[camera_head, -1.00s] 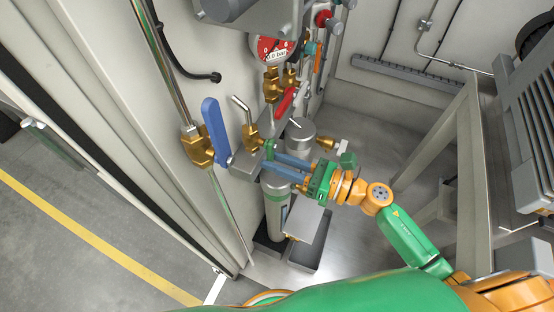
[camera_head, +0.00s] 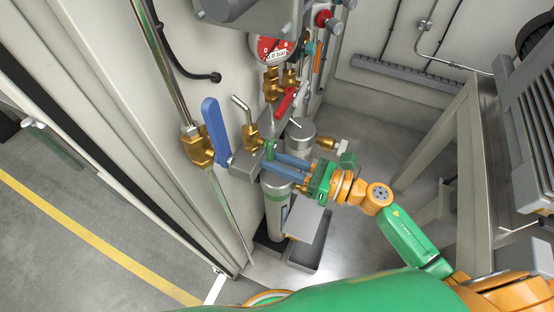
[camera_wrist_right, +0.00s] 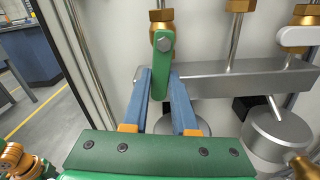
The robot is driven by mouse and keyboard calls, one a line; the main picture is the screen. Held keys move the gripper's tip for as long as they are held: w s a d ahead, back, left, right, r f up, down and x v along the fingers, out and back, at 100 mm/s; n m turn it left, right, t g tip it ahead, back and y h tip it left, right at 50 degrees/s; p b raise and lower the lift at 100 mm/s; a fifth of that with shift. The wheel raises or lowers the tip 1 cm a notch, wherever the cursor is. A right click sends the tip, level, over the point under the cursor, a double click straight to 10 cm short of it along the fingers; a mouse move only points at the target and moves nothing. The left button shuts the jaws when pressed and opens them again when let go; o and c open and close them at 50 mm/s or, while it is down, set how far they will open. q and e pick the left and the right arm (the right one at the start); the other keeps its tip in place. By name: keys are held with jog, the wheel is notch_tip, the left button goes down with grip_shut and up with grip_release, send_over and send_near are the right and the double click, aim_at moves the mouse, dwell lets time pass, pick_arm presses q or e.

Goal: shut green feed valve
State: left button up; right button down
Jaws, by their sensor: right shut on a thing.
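The green feed valve's lever (camera_wrist_right: 162,62) hangs from a bolt on a brass valve body (camera_wrist_right: 161,18) above a grey manifold block in the right wrist view. It points down and slightly left there. In the head view only a small green part of the lever (camera_head: 270,147) shows at the fingertips. My right gripper (camera_head: 270,160) reaches in from the right, its blue fingers closed around the lever. In the right wrist view the fingers (camera_wrist_right: 161,82) stand on either side of the lever. My left gripper is in neither view.
A blue-handled valve (camera_head: 215,132) stands just left of my right gripper. A red lever (camera_head: 286,101) and a round pressure gauge (camera_head: 272,48) are above it. A grey canister (camera_head: 275,210) stands below the manifold. A metal frame (camera_head: 470,170) stands on the right.

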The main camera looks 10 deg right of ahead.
jog(key=m, duration=0.1)
jog(key=m+p, duration=0.1)
jog(key=s+m+p, duration=0.1)
jog(key=shift+a+r+m, duration=0.3)
jog(key=shift+a+r, duration=0.05)
jog(key=shift+r, duration=0.05)
jog(key=shift+s+a+r+m+p, duration=0.25)
jog(key=shift+r+m+p, duration=0.35)
jog(key=shift+m+p, duration=1.1)
jog(key=shift+s+a+r+m+p, duration=0.2)
jog(key=shift+s+r+m+p, duration=0.55)
jog(key=shift+m, duration=1.7)
jog(key=shift+w+a+r+m+p, duration=0.15)
jog(key=shift+r+m+p, duration=0.25)
jog(key=shift+m+p, duration=1.4)
jog(key=shift+s+m, duration=0.1)
jog(key=shift+m, duration=0.25)
jog(key=c, duration=0.7)
grip_release()
